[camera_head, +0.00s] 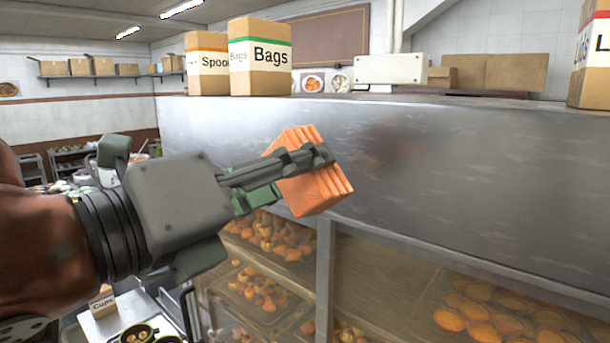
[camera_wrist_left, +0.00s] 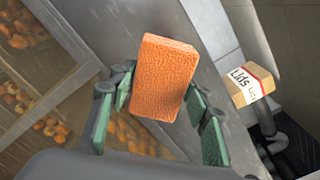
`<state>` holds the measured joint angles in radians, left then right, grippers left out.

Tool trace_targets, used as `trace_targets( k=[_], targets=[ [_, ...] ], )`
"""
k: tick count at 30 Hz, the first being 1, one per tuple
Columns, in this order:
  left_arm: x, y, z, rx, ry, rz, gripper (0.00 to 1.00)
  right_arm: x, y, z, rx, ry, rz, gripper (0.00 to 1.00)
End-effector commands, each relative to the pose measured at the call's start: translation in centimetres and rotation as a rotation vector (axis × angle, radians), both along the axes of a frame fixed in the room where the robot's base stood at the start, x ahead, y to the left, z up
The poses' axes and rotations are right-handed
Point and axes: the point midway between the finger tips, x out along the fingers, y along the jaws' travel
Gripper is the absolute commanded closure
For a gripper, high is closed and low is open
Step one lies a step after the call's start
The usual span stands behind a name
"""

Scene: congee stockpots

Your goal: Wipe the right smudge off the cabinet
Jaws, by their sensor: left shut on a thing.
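My left gripper (camera_head: 318,160) is shut on an orange ridged sponge (camera_head: 320,195) in front of the grey metal cabinet (camera_head: 480,170). In the left wrist view the sponge (camera_wrist_left: 160,75) sits between the green-padded fingers (camera_wrist_left: 162,95), its broad face toward the camera. A faint brownish smudge (camera_head: 402,145) shows on the cabinet's upper panel, to the right of the sponge. The sponge appears apart from the smudge; whether it touches the panel I cannot tell. No other smudge shows clearly. My right gripper is out of view.
Boxes marked Spoons (camera_head: 207,75) and Bags (camera_head: 262,65) stand on the cabinet top at left. A Lids box (camera_wrist_left: 248,85) shows at right in the wrist view. Glazed compartments (camera_head: 430,290) with trays of food lie below the panel. The panel's front is clear.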

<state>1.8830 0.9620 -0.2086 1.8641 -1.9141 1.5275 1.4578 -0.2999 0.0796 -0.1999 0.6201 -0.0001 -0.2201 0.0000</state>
Motion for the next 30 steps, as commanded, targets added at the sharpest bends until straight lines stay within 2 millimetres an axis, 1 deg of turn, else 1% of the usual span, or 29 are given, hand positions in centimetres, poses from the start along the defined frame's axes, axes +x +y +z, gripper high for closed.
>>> trace_targets(
  k=[3,19,23,30],
  targets=[
    [-0.4,0.2,0.0,0.0,-0.001,-0.001,0.75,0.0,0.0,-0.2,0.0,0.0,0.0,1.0],
    [-0.2,0.1,0.0,0.0,0.0,0.0,0.75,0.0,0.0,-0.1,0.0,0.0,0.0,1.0],
    [0.4,-0.3,-0.2,0.0,0.002,0.0,0.75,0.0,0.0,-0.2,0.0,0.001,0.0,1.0],
    [2.4,-1.8,-0.9,0.002,0.004,0.002,0.75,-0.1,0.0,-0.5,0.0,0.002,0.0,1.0]
  ],
)
